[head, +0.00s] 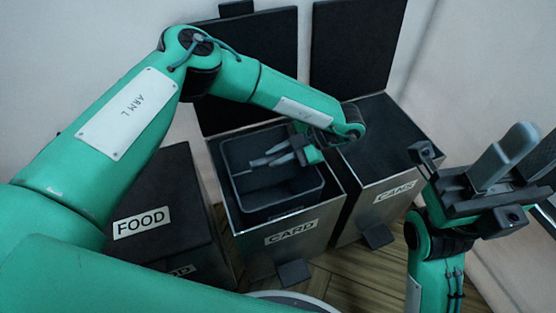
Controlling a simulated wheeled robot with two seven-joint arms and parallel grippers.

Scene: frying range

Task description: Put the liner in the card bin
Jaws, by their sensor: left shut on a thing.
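The card bin (255,239) stands in the middle of the head view, a steel-fronted box labelled CARD with its top open. The liner (275,208), a dark grey tub with rounded corners, sits within the bin's mouth. Its rim shows near the level of the bin's top edges; whether it rests fully down is hard to tell. My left gripper (268,160) reaches in from the upper right, over the liner, and is shut on it; the exact contact is hard to see. My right gripper (508,158) is raised at the right, away from the bins, its jaw gap unclear.
A bin labelled FOOD (142,223) stands left of the card bin, partly behind my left arm. A bin labelled CANS (396,192) stands close on the right. Dark upright panels (350,45) rise behind the bins. Pedals (293,272) stick out near the wooden floor.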

